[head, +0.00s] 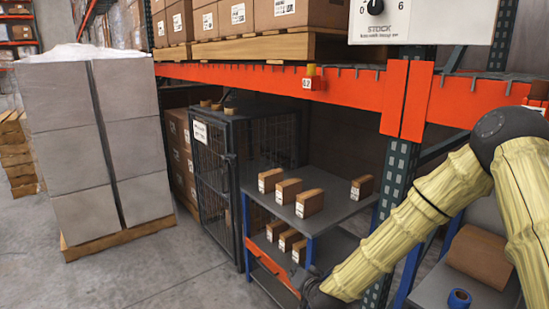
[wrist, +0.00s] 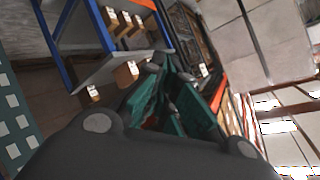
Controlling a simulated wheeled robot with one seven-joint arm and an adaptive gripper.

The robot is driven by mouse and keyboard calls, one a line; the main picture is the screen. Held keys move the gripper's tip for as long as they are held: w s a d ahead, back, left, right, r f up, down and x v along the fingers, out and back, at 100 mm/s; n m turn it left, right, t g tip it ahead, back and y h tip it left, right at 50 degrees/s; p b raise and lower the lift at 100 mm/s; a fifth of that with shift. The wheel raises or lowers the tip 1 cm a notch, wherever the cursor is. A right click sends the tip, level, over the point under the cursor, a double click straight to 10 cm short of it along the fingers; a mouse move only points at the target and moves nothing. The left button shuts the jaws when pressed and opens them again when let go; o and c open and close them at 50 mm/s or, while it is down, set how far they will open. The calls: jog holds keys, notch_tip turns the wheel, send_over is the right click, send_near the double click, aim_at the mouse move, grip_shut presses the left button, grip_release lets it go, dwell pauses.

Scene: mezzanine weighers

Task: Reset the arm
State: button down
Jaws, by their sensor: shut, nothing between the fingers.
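My arm, in a pale yellow ribbed cover, comes in from the right of the head view and bends down towards the bottom edge. Its dark end there is mostly cut off, so my gripper's fingers do not show. In the wrist view my gripper (wrist: 170,72) has teal fingers with grey tips, shut with nothing held. The picture is tilted there. The fingers point towards the open-shelf cart and the wire cage, with a gap to the boxes.
A grey shelf cart (head: 335,194) with several small brown boxes (head: 310,203) stands beside a wire cage (head: 217,170). An orange rack beam (head: 240,77) crosses above. A wrapped pallet stack (head: 75,130) stands left. Blue tape (head: 459,299) lies lower right. Floor (head: 170,270) between is clear.

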jog(key=s+d+f+n+g+h, duration=0.1)
jog(key=s+d+f+g, duration=0.2)
jog(key=s+f, duration=0.75)
jog(key=s+d+f+n+g, duration=0.2)
jog(key=s+f+g, duration=0.1)
jog(key=s+f, duration=0.75)
jog(key=s+d+f+g, duration=0.2)
jog(key=s+d, duration=0.1)
jog(key=s, duration=0.5)
jog(key=s+d+f+n+g+h, duration=0.1)
jog(key=s+d+f+g, duration=0.1)
jog(key=s, duration=0.7)
jog(key=s+d+f+g+h, duration=0.1)
jog(key=s+d+f, duration=0.2)
jog(key=s+d, duration=0.2)
jog(key=s, duration=0.3)
jog(key=shift+s+d+f+n+g+b, duration=0.2)
jog(key=shift+d+f+n+g+b, duration=0.1)
jog(key=shift+n+g+b, duration=0.1)
